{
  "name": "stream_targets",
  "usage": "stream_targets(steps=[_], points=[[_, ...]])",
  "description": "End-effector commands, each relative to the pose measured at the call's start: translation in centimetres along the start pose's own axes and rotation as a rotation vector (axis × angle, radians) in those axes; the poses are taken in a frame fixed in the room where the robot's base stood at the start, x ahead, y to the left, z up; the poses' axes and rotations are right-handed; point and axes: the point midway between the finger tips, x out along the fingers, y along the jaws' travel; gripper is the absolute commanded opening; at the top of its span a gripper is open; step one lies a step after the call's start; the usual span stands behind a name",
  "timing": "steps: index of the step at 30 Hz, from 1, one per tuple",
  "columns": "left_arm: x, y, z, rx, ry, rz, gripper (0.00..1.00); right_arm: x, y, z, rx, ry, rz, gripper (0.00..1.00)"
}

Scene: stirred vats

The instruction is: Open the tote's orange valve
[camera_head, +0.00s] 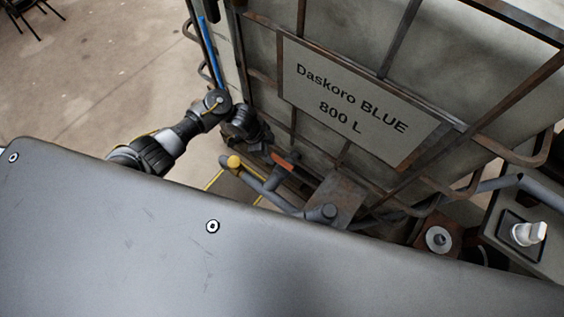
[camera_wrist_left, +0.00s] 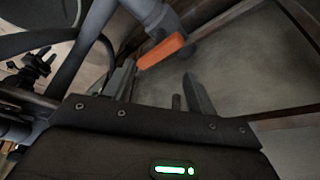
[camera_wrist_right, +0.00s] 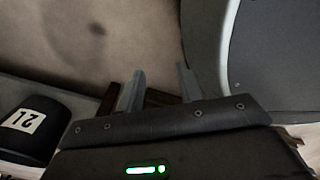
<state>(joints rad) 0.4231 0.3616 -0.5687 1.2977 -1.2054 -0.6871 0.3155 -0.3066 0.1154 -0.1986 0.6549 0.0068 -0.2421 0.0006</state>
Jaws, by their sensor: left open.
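The tote (camera_head: 340,60) is a grey container in a rusty metal cage, with a sign (camera_head: 352,100) reading "Daskoro BLUE 800 L". Its orange valve handle (camera_head: 282,161) sits low at the front, by a grey pipe. The handle also shows in the left wrist view (camera_wrist_left: 160,52), just beyond the fingertips. My left gripper (camera_head: 264,146) is beside the handle, open and empty; in the left wrist view its fingers (camera_wrist_left: 160,88) are spread. Contact with the handle is not visible. My right gripper (camera_wrist_right: 160,84) shows only in the right wrist view, fingers apart with nothing between them.
A yellow-capped pipe end (camera_head: 234,162) is left of the valve. A grey panel with a white knob (camera_head: 528,233) stands at the right. A large grey surface (camera_head: 150,220) fills the foreground. Open floor lies left.

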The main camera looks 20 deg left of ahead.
Motion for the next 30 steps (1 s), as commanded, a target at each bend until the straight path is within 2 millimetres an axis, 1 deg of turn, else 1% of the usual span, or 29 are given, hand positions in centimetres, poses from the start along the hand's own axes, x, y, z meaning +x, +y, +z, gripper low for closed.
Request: stream_targets(steps=[2, 5, 10, 15, 18, 21, 24, 30], points=[[0.4, 0.1, 0.0, 0.000, 0.000, 0.001, 0.56, 0.2, -0.1, 0.0, 0.000, 0.000, -0.001, 0.36], [1.5, 0.1, 0.0, -0.001, 0.001, 0.001, 0.56, 0.6, -0.2, 0.0, 0.001, 0.000, -0.002, 0.36], [4.7, 0.1, 0.1, -0.002, 0.001, 0.001, 0.56, 1.6, -0.1, 0.1, -0.002, 0.002, -0.001, 0.36], [7.9, 0.1, 0.1, -0.001, 0.001, 0.001, 0.56, 2.7, 1.0, 0.7, -0.005, -0.009, 0.017, 0.36], [9.3, 0.0, 0.1, -0.002, 0.000, -0.001, 0.56, 3.1, 2.0, 0.6, -0.009, -0.009, 0.029, 0.36], [10.2, 0.0, 0.0, -0.001, 0.001, -0.001, 0.56, 3.4, 2.8, 0.0, -0.011, -0.002, 0.039, 0.36], [10.7, 0.0, 0.0, 0.001, 0.001, -0.002, 0.56, 3.5, 3.2, -0.6, -0.012, 0.007, 0.045, 0.36], [10.8, 0.0, -0.1, 0.001, 0.000, -0.003, 0.56, 3.4, 3.3, -0.8, -0.012, 0.010, 0.045, 0.36]])
